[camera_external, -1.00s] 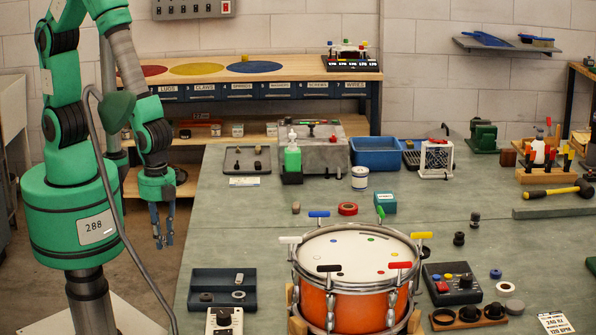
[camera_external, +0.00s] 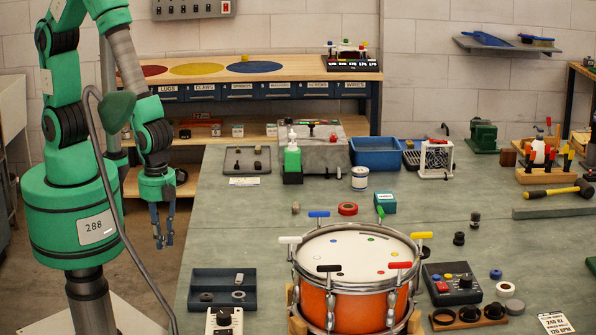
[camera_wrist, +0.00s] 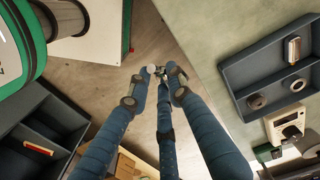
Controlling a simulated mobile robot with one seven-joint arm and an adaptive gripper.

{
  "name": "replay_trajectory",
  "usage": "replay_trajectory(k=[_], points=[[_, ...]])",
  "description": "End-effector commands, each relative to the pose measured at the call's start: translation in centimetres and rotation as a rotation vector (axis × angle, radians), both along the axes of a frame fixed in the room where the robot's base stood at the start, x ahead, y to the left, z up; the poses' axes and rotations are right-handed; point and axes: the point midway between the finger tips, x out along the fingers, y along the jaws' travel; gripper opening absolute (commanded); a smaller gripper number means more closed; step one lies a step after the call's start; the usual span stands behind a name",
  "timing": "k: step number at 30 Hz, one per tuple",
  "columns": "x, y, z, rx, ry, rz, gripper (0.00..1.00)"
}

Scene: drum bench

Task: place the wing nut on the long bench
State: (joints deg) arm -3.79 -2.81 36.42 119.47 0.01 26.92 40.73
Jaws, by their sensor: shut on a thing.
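My gripper (camera_external: 163,240) hangs fingers down beside the left edge of the large grey-green bench (camera_external: 270,205), over the floor. In the wrist view the gripper's blue fingers (camera_wrist: 160,85) come together around a small pale metallic piece (camera_wrist: 151,70), likely the wing nut. Its shape is mostly hidden by the fingertips, and it is too small to make out in the external view. A long wooden bench (camera_external: 308,70) with coloured discs and labelled drawers stands at the back wall.
On the grey-green bench, a dark tray (camera_external: 223,300) and an orange drum (camera_external: 345,303) stand near the front. A green bottle (camera_external: 292,158) and blue bin (camera_external: 377,155) stand farther back. A dark bin (camera_wrist: 35,125) shows lower left in the wrist view. The bench's left middle is mostly clear.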

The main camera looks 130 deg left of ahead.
Motion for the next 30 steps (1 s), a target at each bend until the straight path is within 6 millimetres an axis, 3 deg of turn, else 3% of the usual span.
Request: replay_trajectory(k=[5,11,17,30], points=[[0.3,0.7,0.0,0.001,-0.001,0.011,0.00],[1.0,3.0,-0.1,0.002,-0.001,0.044,0.00],[2.2,7.3,0.0,0.004,-0.006,0.103,0.00],[3.1,19.2,0.0,0.012,-0.012,0.252,0.00]])
